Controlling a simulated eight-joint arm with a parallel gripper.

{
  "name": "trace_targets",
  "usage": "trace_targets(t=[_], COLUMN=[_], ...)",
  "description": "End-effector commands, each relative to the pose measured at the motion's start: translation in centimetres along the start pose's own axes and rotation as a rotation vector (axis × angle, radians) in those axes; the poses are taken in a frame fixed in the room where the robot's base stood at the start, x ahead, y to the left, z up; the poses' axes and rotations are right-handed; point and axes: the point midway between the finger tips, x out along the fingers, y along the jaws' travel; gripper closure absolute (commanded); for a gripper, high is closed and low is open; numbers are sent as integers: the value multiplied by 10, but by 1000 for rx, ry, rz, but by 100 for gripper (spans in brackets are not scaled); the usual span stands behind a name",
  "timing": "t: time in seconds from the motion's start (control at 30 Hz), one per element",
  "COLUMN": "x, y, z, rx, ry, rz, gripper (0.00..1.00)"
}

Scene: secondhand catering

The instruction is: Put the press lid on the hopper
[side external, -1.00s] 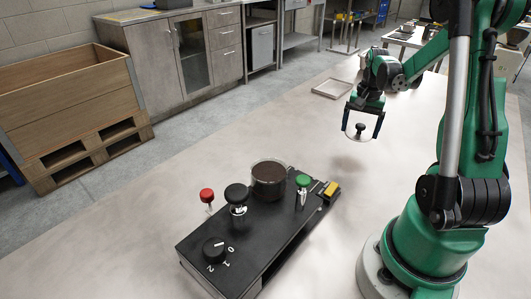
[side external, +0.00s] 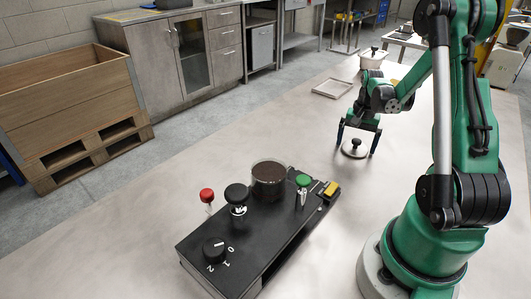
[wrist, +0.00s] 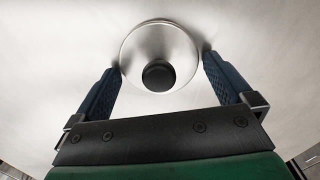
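The press lid (side external: 354,152), a pale metal disc with a black knob, sits between the fingers of my gripper (side external: 358,149), low over the table or touching it. In the wrist view the lid (wrist: 142,38) has a fingertip of my gripper (wrist: 160,61) against each side of its rim, and the gripper appears shut on it. The hopper (side external: 269,181), a clear round cup filled with dark brown grounds, stands uncovered on the black press base (side external: 215,225). My gripper is behind and to the right of the hopper, apart from it.
The press base carries a red knob (side external: 206,196), a black knob (side external: 237,194), a green knob (side external: 303,180), a numbered dial (side external: 214,250) and a yellow block (side external: 331,189). A shallow tray (side external: 332,89) and a pale pot (side external: 373,59) are at the back. Table around the gripper is clear.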

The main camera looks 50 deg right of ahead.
Motion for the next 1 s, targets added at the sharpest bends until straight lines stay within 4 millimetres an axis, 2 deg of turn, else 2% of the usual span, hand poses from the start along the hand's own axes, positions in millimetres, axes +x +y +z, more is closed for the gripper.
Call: trace_targets(t=[0.23,0.7,0.9,1.0], x=[-12,-100,-120,-126], y=[0,0,0,-9], z=[0,0,0,7], rx=[0,0,-1,-43], ry=[0,0,0,17], rz=[0,0,0,-7], gripper=[0,0,0,0])
